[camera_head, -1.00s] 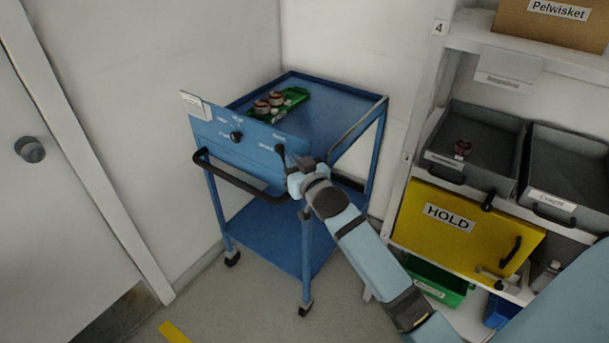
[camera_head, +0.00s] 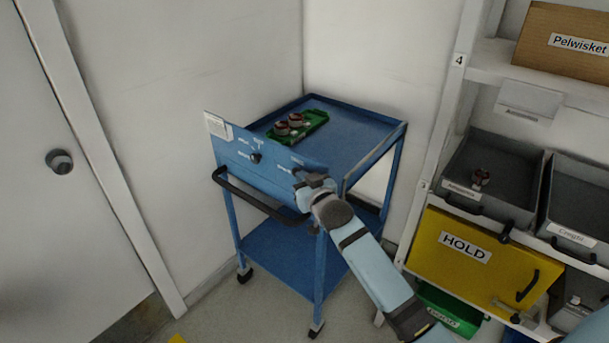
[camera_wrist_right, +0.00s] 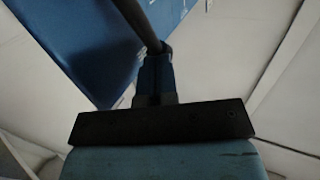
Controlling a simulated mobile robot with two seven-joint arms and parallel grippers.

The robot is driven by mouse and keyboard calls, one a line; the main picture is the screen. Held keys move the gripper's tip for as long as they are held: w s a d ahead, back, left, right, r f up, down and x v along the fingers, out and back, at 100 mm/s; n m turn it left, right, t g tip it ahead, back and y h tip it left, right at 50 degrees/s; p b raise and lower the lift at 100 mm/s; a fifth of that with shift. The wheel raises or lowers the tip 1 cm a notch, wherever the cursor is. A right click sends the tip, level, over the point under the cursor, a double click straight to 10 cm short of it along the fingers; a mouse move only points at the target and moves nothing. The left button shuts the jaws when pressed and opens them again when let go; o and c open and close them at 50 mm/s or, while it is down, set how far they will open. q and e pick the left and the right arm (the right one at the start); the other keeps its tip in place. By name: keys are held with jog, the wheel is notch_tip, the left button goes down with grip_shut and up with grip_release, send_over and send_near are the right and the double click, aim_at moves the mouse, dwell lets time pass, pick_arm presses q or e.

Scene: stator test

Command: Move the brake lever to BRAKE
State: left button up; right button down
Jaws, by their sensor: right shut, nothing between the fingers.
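The blue cart (camera_head: 318,268) stands against the wall corner, with a sloped blue control panel (camera_head: 232,150) on its near side. My right gripper (camera_head: 303,178) is at the panel's right end, shut and empty. The brake lever is not clearly visible; my gripper covers that spot, and I cannot tell whether they touch. In the right wrist view, the shut dark fingers (camera_wrist_right: 155,75) are beside a dark bar and the blue panel (camera_wrist_right: 85,40). My left gripper is not in view.
A black push handle (camera_head: 250,199) runs below the panel. A green tray (camera_head: 312,124) with reddish-brown round parts sits on the cart's top. Shelving with grey bins and a yellow HOLD door (camera_head: 470,280) stands at the right. A door is at the left.

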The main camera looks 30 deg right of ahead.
jog(key=w+g+p, duration=0.1)
jog(key=p, duration=0.2)
jog(key=n+g+p, duration=0.1)
jog(key=p, duration=0.2)
jog(key=w+a+g+p, duration=0.1)
jog(key=p, duration=0.2)
jog(key=shift+w+a+r, duration=0.1)
jog(key=shift+w+r, duration=0.2)
jog(key=shift+r, duration=0.1)
pick_arm(q)
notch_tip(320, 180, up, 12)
jog(key=p, duration=0.4)
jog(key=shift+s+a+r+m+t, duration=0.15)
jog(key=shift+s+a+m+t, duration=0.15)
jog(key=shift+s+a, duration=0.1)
pick_arm(e)
jog(key=w+f+g, duration=0.1)
jog(key=w+a+f+g, duration=0.1)
jog(key=f, duration=0.1)
jog(key=w+f+n+g, duration=0.1)
jog(key=shift+w+a+f+h, duration=0.2)
jog(key=shift+a+f+h, duration=0.05)
jog(key=shift+f+h, duration=0.1)
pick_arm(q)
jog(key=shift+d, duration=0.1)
pick_arm(e)
jog(key=shift+f, duration=0.1)
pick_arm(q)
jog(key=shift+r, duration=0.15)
